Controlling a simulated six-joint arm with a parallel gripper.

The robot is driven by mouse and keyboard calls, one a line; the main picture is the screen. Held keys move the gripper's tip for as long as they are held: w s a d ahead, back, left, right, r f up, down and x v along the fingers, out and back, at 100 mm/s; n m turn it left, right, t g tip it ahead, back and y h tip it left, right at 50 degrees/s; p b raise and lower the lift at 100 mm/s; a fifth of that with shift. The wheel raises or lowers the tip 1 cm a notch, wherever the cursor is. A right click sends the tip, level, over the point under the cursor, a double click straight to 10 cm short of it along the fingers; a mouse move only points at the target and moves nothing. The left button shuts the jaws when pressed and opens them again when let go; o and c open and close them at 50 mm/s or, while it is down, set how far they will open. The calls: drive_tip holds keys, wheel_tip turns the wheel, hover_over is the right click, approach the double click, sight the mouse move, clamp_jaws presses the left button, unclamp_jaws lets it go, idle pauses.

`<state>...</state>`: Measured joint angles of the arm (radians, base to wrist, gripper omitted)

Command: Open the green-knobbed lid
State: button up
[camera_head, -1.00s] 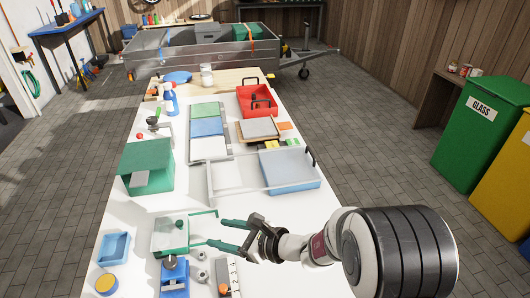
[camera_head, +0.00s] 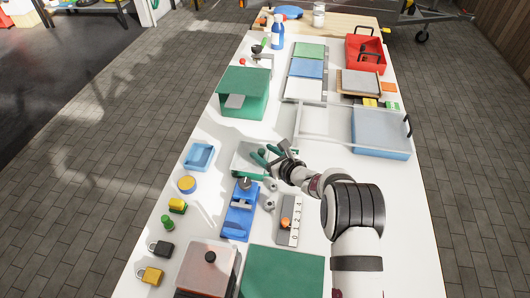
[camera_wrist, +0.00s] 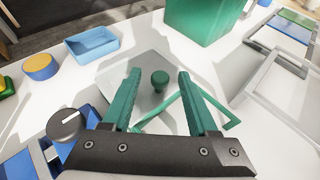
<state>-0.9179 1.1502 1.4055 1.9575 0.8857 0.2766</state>
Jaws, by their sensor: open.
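The green knob (camera_wrist: 160,79) stands upright on a pale grey lid (camera_wrist: 146,62) in the wrist view. The lid lies flat over a box with a green rim, which shows in the head view (camera_head: 243,158); there I cannot make out the knob clearly beside my fingers. My gripper (camera_wrist: 158,84) has green fingers, spread open, one on each side of the knob in the wrist view, with visible gaps and nothing held. In the head view my gripper (camera_head: 265,154) reaches in from the right over the lid. I cannot tell its exact height above the knob.
A green open-fronted box (camera_head: 258,98) stands behind the lid. A blue tray (camera_head: 199,156) and a yellow-topped round tin (camera_head: 187,184) lie to the left. A blue fixture (camera_head: 240,212) with a dark knob is close in front. A clear frame (camera_head: 325,121) and blue bin (camera_head: 381,140) are right.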

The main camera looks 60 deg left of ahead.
clamp_jaws()
idle(1.4)
